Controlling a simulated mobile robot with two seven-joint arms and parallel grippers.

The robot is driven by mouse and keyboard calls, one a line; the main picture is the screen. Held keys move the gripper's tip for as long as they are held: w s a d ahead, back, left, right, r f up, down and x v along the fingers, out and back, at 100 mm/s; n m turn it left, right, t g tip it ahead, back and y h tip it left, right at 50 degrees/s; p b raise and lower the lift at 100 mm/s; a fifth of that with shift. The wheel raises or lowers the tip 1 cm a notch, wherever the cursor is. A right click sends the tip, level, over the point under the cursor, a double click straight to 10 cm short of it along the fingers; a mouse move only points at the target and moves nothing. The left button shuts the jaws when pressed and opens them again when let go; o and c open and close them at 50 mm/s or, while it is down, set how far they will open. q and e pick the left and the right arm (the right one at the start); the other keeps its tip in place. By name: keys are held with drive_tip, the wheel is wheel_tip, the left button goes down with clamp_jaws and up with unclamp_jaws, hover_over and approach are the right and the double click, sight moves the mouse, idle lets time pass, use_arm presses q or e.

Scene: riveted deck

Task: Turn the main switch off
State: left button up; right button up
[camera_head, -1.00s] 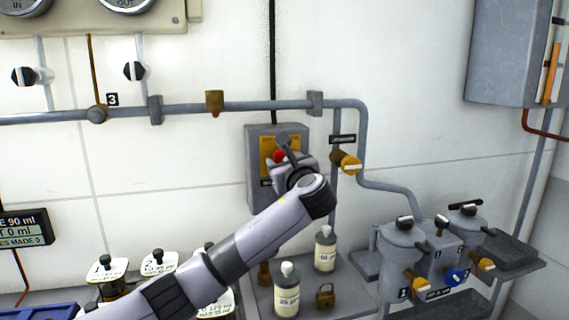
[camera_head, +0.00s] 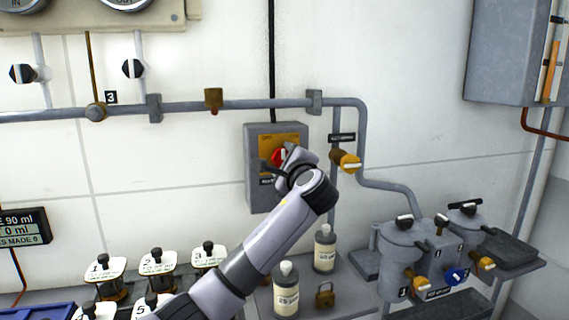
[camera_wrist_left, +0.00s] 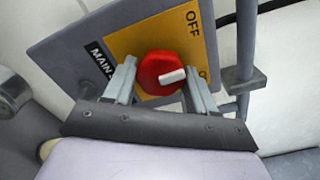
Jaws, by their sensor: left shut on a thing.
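The main switch is a grey wall box (camera_head: 252,190) with a yellow plate (camera_head: 266,140) and a red round knob (camera_head: 277,157). In the left wrist view the knob (camera_wrist_left: 150,72) has a white mark that points right, towards a partly hidden letter O. The word OFF stands higher on the yellow plate (camera_wrist_left: 185,38). My left gripper (camera_head: 279,163) is at the box, and its fingers (camera_wrist_left: 160,90) sit on both sides of the knob, shut on it. In the head view it hides part of the knob and plate. My right gripper is not seen.
A yellow-handled valve (camera_head: 347,161) is close to the right of the box. A grey pipe (camera_head: 250,104) runs above it. Bottles (camera_head: 286,293) and a brass padlock (camera_head: 324,295) stand on the shelf below. Grey canisters (camera_head: 401,250) are at the right.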

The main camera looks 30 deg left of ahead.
use_arm(q)
drive_tip(key=n+b, duration=0.2)
drive_tip(key=n, duration=0.3)
drive_tip(key=shift+d+f, duration=0.1)
drive_tip(key=shift+n+b, duration=0.55)
drive_tip(key=shift+n, duration=1.05)
drive_tip(key=o, duration=1)
drive_tip(key=shift+r, duration=0.2)
drive_tip(key=shift+b+v, duration=0.75)
drive_tip(key=shift+v, duration=2.85)
